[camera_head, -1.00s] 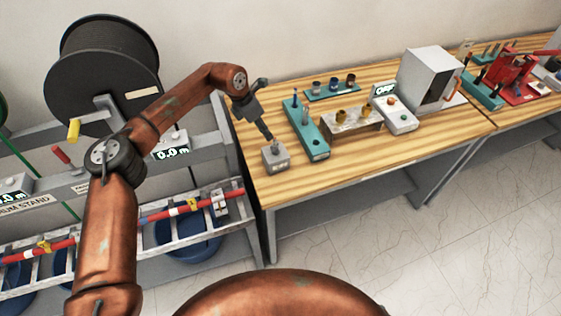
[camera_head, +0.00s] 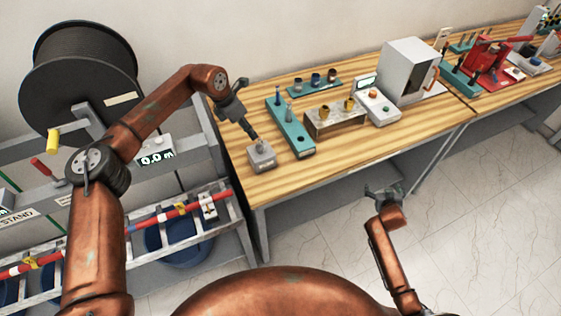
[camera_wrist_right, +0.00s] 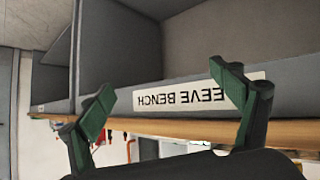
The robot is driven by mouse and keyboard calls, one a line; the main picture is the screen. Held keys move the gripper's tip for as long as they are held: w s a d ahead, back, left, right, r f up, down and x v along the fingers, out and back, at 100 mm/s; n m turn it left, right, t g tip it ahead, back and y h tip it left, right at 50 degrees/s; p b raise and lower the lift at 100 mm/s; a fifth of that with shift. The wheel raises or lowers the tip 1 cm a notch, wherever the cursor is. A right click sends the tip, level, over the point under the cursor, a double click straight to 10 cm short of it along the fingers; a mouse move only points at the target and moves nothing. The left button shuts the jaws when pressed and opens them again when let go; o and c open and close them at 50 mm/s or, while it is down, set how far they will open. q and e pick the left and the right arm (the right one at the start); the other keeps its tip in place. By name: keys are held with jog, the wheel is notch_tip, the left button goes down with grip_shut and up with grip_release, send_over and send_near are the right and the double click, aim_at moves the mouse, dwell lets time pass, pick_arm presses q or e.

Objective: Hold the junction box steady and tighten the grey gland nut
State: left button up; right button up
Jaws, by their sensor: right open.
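The junction box, a small grey box (camera_head: 261,157), sits on the front left corner of the wooden bench. My left gripper (camera_head: 254,137) points down at its top, with the fingertips at or just above it. They are too small to tell whether they grip anything. The grey gland nut cannot be made out apart from the box top and fingertips. My right gripper (camera_head: 383,193) is low in front of the bench, well to the right of the box. In the right wrist view its green-padded fingers (camera_wrist_right: 165,100) are spread with nothing between them.
A teal tool rack (camera_head: 303,146) stands right of the box. A cable drum (camera_head: 78,75) is at left.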

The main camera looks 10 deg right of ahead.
aim_at(265, 158)
jog(key=w+a+r+t+y, duration=0.15)
jog(key=w+a+r, duration=0.3)
jog(key=r, duration=0.55)
jog(key=w+a+r+t+h, duration=0.1)
jog(key=w+a+r+t, duration=0.3)
jog(key=r, duration=0.7)
jog(key=a+f+n+g+y, duration=0.1)
jog(key=a+n+y, duration=0.1)
jog(key=a, duration=1.1)
jog(key=s+a+f+n+g+y, duration=0.1)
jog(key=a+n+y, duration=0.1)
jog(key=a, duration=1.1)
jog(key=s+a+f+n+g+y, duration=0.1)
jog(key=a+y, duration=0.3)
jog(key=a, duration=0.9)
jog(key=shift+a+f+n, duration=0.35)
jog(key=shift+f+n, duration=0.1)
jog(key=shift+n, duration=0.05)
jog(key=shift+x, duration=3.85)
jog(key=shift+s+a, duration=0.1)
jog(key=shift+c, duration=0.6)
